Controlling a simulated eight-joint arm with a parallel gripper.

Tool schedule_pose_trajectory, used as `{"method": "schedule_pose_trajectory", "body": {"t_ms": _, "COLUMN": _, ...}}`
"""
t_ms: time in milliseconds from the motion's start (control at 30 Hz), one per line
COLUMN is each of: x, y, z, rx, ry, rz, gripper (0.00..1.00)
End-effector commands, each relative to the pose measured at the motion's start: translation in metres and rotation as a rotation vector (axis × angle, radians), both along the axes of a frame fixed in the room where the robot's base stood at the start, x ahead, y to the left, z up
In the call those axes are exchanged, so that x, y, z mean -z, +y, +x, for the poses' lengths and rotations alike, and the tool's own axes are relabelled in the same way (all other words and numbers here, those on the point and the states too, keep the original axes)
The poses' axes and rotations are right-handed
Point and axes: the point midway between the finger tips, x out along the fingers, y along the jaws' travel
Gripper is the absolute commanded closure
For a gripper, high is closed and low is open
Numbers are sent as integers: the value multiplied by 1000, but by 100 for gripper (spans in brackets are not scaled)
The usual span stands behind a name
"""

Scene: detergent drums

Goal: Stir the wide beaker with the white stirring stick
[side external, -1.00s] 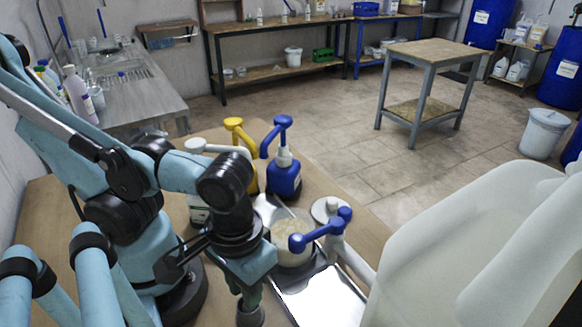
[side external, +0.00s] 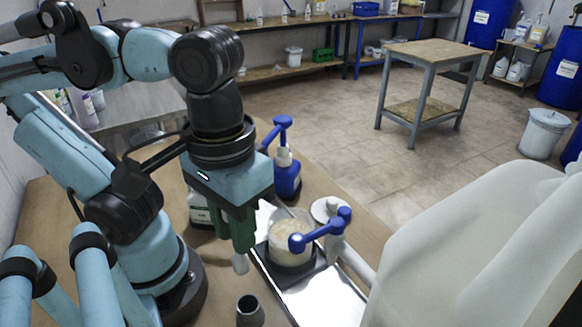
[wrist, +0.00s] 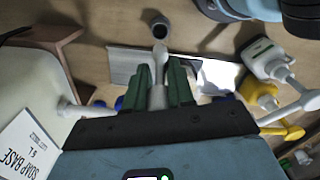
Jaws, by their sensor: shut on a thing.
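My gripper (side external: 240,245) has green fingers, shut on the white stirring stick (side external: 240,264). The stick's pale end shows below the fingers in the side view. In the wrist view the stick (wrist: 160,52) stands out between the fingers (wrist: 165,85). The wide beaker (side external: 291,243) is clear, with pale, cream-coloured contents. It stands on a dark base to the right of my gripper, partly behind a blue pump head. I cannot make out the beaker in the wrist view. A dark cup (side external: 250,312) stands on the table below the stick, apart from it; it also shows in the wrist view (wrist: 155,24).
A blue pump bottle (side external: 288,178) stands behind the beaker. A blue-headed pump (side external: 325,230) reaches across its front right. A shiny metal tray (side external: 325,300) lies in front. A large white container (side external: 480,250) fills the right. White and yellow pumps (wrist: 262,97) show in the wrist view.

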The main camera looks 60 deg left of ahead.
Motion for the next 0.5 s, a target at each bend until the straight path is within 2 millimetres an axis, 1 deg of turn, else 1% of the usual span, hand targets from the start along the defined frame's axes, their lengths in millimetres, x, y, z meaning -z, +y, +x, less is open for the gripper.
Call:
{"method": "schedule_pose_trajectory", "body": {"t_ms": 33, "x": -13, "y": 0, "z": 0, "rx": 0, "ry": 0, "rz": 0, "gripper": 100}}
{"method": "schedule_pose_trajectory", "body": {"t_ms": 300, "x": -72, "y": 0, "z": 0, "rx": 0, "ry": 0, "rz": 0, "gripper": 100}}
{"method": "schedule_pose_trajectory", "body": {"t_ms": 500, "x": -73, "y": 7, "z": 30, "rx": -10, "ry": 0, "rz": 0, "gripper": 100}}
